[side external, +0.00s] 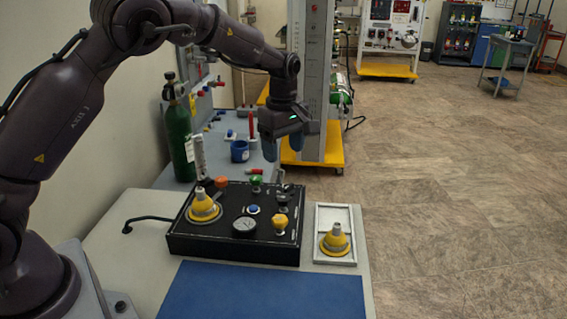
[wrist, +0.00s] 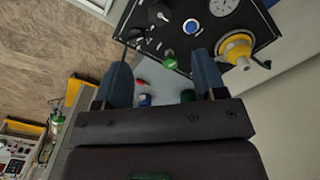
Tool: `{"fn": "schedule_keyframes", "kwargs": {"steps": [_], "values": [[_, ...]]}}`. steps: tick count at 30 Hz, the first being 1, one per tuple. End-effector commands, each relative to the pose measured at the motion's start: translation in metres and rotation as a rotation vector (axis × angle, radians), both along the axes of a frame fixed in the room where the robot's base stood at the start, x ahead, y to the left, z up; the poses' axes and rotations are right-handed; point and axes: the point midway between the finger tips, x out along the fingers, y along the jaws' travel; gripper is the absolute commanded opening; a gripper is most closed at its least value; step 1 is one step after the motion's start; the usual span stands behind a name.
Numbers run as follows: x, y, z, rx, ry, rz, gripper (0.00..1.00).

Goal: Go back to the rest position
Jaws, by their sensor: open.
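My gripper (side external: 283,146) is raised above the far side of the black panel box (side external: 236,247), with its fingers pointing down. In the wrist view my gripper (wrist: 161,68) shows two blue fingers spread apart with nothing between them. One yellow cone-shaped mask (side external: 204,209) sits on the left of the panel; it also shows in the wrist view (wrist: 236,48). Another yellow cone-shaped mask (side external: 335,240) sits in a white tray (side external: 320,217) to the right of the box.
The panel carries a gauge (side external: 244,225), a yellow knob (side external: 279,224), a green knob (side external: 256,181) and an orange knob (side external: 221,182). A blue mat (side external: 260,292) lies clear in front.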

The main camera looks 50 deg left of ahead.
Motion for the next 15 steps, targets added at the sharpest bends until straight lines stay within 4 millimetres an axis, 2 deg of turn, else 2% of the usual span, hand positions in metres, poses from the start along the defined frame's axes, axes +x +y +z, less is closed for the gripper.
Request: {"fn": "schedule_keyframes", "kwargs": {"steps": [11,15], "values": [[0.0,0.0,0.0045,0.001,0.0,-0.001,0.64],[0.0006,0.0003,0.0043,0.002,-0.003,-0.061,0.64]]}}
